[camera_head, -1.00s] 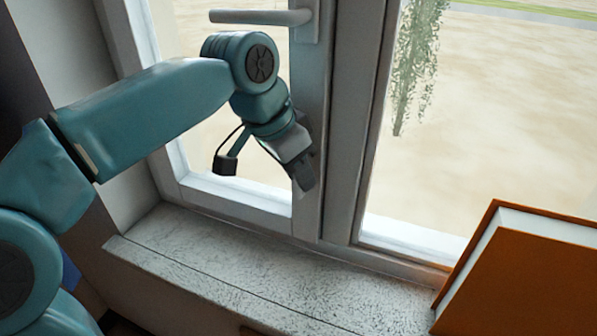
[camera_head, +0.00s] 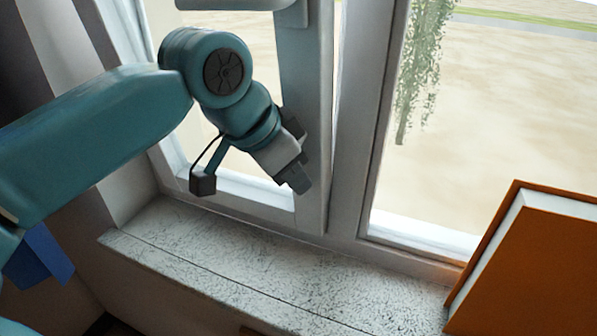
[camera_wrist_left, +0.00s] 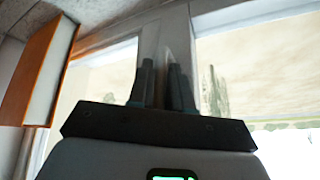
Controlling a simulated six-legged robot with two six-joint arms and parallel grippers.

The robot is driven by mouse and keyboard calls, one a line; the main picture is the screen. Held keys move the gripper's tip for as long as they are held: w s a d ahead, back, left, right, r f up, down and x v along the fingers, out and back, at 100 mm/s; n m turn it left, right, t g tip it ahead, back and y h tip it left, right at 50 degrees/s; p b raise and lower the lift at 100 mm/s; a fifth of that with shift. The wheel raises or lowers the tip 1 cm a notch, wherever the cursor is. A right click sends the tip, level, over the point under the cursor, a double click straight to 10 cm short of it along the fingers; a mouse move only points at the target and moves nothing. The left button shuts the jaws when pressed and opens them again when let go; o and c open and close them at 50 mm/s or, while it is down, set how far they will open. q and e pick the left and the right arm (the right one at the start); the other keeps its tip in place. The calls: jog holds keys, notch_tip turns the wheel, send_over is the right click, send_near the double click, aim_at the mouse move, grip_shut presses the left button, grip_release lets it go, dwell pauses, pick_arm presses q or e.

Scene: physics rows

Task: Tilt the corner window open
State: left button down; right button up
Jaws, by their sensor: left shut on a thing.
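The window sash (camera_head: 312,120), white-framed, stands at the left of the window in the head view. Its right edge leans inward, with a narrow gap to the fixed post (camera_head: 352,130) that is wider at the top. The window handle (camera_head: 240,4) lies horizontal at the top edge, partly cut off. My left gripper (camera_head: 297,180) is low at the sash's right upright. In the left wrist view the gripper fingers (camera_wrist_left: 163,85) are close together on the sash edge, which shows between them. My right gripper is out of view.
A speckled stone sill (camera_head: 250,270) runs below the window. An orange book (camera_head: 535,265) stands on it at the right, and also shows at the left of the wrist view (camera_wrist_left: 40,75). The sill between is clear. A fixed pane (camera_head: 480,130) is at the right.

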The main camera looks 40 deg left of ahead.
pick_arm(q)
jog(key=shift+d+r, duration=0.1)
jog(key=shift+r, duration=0.1)
jog(key=c, duration=1.4)
grip_release()
jog(key=shift+w, duration=0.2)
jog(key=shift+w+d+f, duration=0.1)
jog(key=shift+w+d, duration=0.05)
jog(key=shift+s, duration=0.25)
jog(key=shift+r, duration=0.25)
jog(key=p+v, duration=0.4)
jog(key=v, duration=1.2)
jog(key=shift+s+a, duration=0.15)
jog(key=shift+a, duration=0.1)
jog(key=shift+f, duration=0.1)
